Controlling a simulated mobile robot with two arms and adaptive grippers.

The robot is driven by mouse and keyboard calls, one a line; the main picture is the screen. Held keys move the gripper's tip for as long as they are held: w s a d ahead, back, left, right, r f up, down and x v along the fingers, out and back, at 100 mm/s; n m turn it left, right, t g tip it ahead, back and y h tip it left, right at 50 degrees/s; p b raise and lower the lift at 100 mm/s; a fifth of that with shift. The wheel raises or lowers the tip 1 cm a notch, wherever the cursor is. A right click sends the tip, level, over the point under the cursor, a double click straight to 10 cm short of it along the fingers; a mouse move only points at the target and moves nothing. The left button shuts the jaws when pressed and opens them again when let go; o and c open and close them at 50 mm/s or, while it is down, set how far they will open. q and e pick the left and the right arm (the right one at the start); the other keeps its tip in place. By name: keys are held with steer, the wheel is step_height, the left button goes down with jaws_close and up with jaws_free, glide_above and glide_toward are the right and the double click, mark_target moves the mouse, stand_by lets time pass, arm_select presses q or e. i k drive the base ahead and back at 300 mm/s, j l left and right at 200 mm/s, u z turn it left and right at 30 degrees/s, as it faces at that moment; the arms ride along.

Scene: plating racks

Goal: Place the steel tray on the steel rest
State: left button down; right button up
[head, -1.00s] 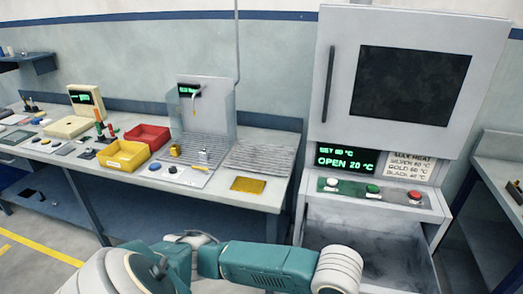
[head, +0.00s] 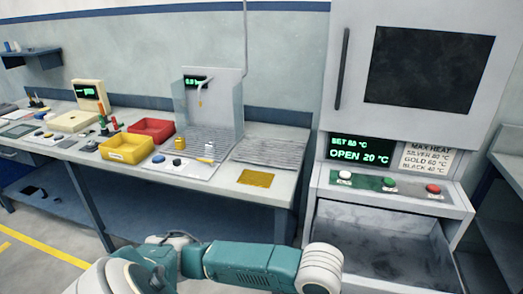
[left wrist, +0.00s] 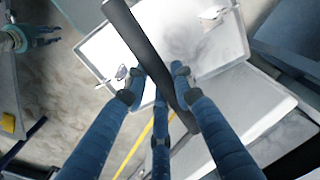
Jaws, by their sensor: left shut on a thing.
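My left gripper (left wrist: 158,82) shows only in the left wrist view. Its blue fingers are shut around a dark bar-like handle (left wrist: 135,38) that crosses the picture in front of a pale rimmed panel or box (left wrist: 95,52). I cannot tell whether this pale thing is the steel tray. In the head view no steel tray can be made out for sure. A grey ribbed plate (head: 268,152), possibly the steel rest, lies on the bench left of the oven. My right gripper (left wrist: 48,36) seems to show small at the wrist view's upper left; its state is unclear.
The oven (head: 425,70) stands right of the bench, its display reading OPEN 20 °C. Below its buttons is an open drawer (head: 385,238). A gold plate (head: 255,178), a yellow bin (head: 125,148) and a red bin (head: 152,130) sit on the bench.

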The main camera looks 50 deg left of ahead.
mark_target(266, 155)
steer(key=j+u, duration=0.25)
steer(key=j, duration=0.25)
steer(key=j+u, duration=0.25)
steer(key=j, duration=0.25)
steer(key=i+j+u, duration=0.15)
steer(key=j+u, duration=0.15)
steer(key=j, duration=0.15)
